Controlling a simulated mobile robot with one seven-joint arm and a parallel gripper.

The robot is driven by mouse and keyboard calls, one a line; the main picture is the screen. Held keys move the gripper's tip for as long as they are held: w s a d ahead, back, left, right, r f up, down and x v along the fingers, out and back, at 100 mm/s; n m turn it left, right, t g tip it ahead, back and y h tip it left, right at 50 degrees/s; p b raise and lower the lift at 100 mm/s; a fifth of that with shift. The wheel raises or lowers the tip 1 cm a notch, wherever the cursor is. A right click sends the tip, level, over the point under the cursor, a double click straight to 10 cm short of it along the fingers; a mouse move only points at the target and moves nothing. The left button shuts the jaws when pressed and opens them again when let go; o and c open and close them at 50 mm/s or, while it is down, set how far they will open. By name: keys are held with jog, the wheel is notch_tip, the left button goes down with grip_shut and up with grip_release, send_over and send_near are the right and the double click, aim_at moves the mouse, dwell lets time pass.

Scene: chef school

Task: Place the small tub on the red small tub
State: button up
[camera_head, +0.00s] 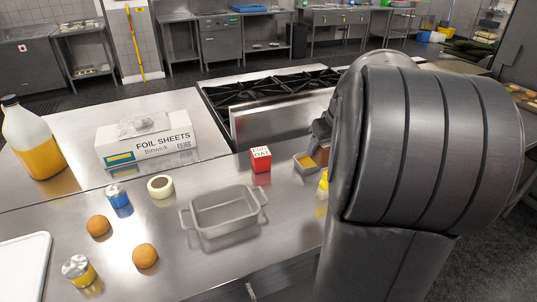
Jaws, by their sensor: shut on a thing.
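My large dark arm hides most of the gripper and the tub's right side. I cannot tell whether the grey tub touches the counter.
An empty grey baking pan (225,212) lies in front of the red tub. A stove (270,125) stands behind. A yellow object (323,184) is beside my arm.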

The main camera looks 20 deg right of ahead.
jog(key=w+a+r, duration=0.1)
jog(key=w+r, duration=0.1)
jog(key=w, duration=0.4)
jog(key=w+a+r, duration=0.1)
jog(key=w+r, duration=0.1)
jog(key=w, duration=0.5)
send_over(260, 151)
jog(key=f, duration=0.6)
jog(key=shift+s+d+f, duration=0.1)
jog(key=shift+d+f, duration=0.2)
jog(key=shift+f, duration=0.05)
jog(key=shift+w+a+f, duration=0.3)
jog(key=shift+f, duration=1.9)
jog(key=shift+f, duration=0.15)
jog(key=o, duration=1.1)
